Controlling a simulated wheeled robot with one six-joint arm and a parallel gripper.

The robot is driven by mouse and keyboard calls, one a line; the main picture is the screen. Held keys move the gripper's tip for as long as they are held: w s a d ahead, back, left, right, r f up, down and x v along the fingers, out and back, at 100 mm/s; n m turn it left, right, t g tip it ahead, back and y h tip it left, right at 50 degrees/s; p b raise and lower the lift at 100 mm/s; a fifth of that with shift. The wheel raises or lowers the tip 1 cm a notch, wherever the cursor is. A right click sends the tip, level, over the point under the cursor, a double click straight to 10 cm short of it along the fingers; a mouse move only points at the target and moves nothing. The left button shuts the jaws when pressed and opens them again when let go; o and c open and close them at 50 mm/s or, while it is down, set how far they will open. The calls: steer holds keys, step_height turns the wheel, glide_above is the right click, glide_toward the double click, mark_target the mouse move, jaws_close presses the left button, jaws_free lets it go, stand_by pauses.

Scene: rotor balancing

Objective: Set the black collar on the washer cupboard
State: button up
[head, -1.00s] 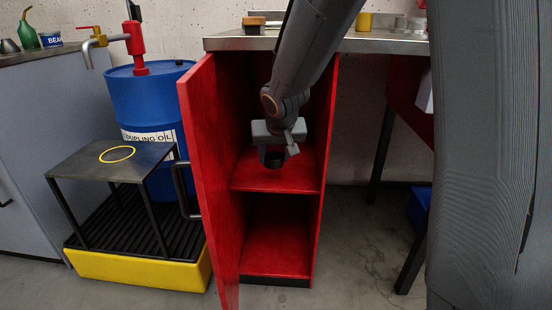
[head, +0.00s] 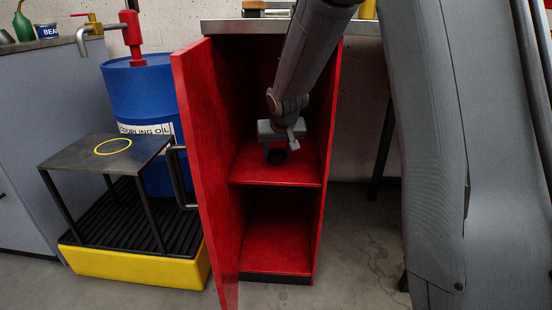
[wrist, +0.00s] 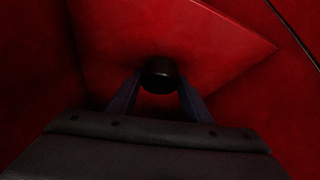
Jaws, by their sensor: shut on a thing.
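The red washer cupboard (head: 275,247) stands in the middle of the head view with its door (head: 208,170) swung open to the left. It has an upper shelf (head: 250,172) and a lower compartment. My gripper (head: 277,150) is inside the upper compartment, shut on the black collar (head: 276,157). In the wrist view the collar (wrist: 160,75) sits between the two fingers (wrist: 158,92), with the red shelf (wrist: 215,45) beyond it. I cannot tell whether the collar touches the shelf.
A blue drum (head: 145,100) with a red pump stands left of the cupboard. A dark metal stand (head: 75,160) with a yellow ring is on a yellow spill tray (head: 130,266). The cupboard shelves look empty around my gripper. A metal worktop (head: 225,27) lies above.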

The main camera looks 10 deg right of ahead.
steer(key=shift+w+f, duration=0.25)
steer(key=shift+f, duration=0.15)
steer(key=shift+f+b, duration=0.15)
steer(key=shift+b, duration=0.2)
steer(key=o, duration=1.5)
steer(key=shift+c, duration=0.2)
steer(key=p+v, duration=0.5)
steer(key=v, duration=0.7)
